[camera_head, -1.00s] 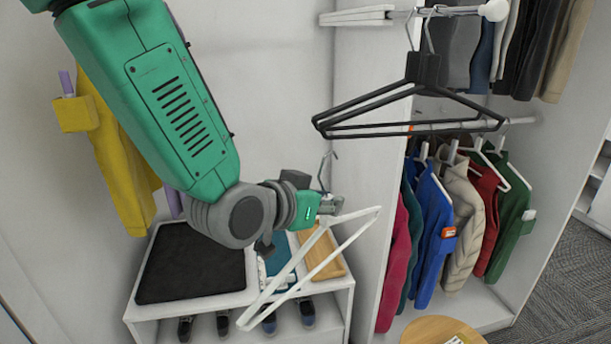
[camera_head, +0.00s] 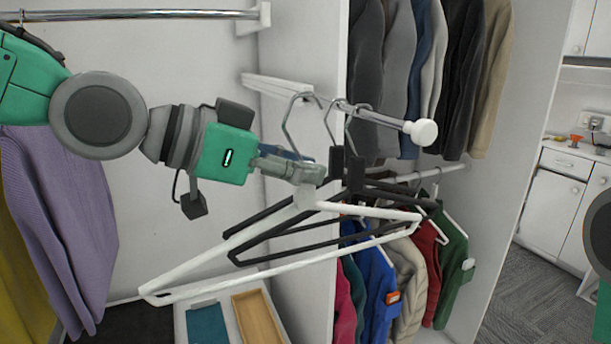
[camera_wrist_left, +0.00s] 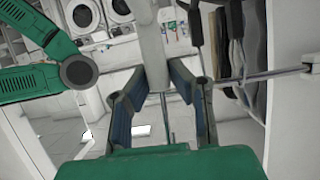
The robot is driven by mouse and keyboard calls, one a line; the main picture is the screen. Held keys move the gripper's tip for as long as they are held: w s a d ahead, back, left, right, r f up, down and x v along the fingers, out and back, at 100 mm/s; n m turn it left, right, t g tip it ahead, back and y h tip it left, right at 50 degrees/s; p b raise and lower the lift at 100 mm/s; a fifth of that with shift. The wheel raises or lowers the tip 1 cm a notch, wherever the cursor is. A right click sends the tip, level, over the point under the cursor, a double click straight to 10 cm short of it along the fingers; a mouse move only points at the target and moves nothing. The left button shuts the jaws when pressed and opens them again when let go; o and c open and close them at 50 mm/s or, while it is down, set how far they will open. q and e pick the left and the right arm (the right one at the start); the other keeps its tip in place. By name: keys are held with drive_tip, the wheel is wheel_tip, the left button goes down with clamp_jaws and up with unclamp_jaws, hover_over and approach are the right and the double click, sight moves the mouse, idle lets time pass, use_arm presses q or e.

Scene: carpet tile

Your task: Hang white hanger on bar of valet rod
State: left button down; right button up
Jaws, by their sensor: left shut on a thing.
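My left gripper (camera_head: 310,172) is shut on the neck of the white hanger (camera_head: 190,266), just left of the black hangers (camera_head: 354,172). The wrist view shows the white neck (camera_wrist_left: 152,45) between the gripper fingers (camera_wrist_left: 162,105). The white hanger's metal hook (camera_head: 288,125) rises to the valet rod (camera_head: 385,119) near its wall end; I cannot tell whether it rests on the rod. The black hangers hang from the rod, toward its white end knob (camera_head: 422,132). The white hanger's body overlaps them in the head view. My right gripper is out of view.
Dark and grey garments (camera_head: 425,60) hang behind the rod. A lower rail (camera_head: 425,174) carries coloured jackets. A purple sweater (camera_head: 65,215) hangs at left. A wooden tray (camera_head: 258,318) lies below. Open room lies to the right of the rod's knob.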

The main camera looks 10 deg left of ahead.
use_arm(q)
drive_tip(key=shift+w+d+f, duration=0.1)
drive_tip(key=shift+w+d, duration=0.1)
drive_tip(key=shift+d, duration=0.05)
drive_tip(key=w+d, duration=0.1)
drive_tip(key=d, duration=0.1)
drive_tip(key=w+d, duration=0.4)
drive_tip(key=d, duration=0.1)
drive_tip(key=shift+d+f+b, duration=0.1)
drive_tip(key=shift+b, duration=0.25)
drive_tip(key=shift+w+d+f, duration=0.1)
drive_tip(key=shift+w+d, duration=0.45)
drive_tip(key=shift+w, duration=0.2)
wheel_tip(320, 180, down, 2)
drive_tip(key=shift+w+a+b, duration=0.1)
drive_tip(key=shift+b, duration=0.55)
drive_tip(key=shift+w+d, duration=0.1)
drive_tip(key=shift+d, duration=0.25)
drive_tip(key=c, duration=1.4)
unclamp_jaws()
drive_tip(key=shift+a, duration=0.15)
drive_tip(key=shift+a, duration=0.1)
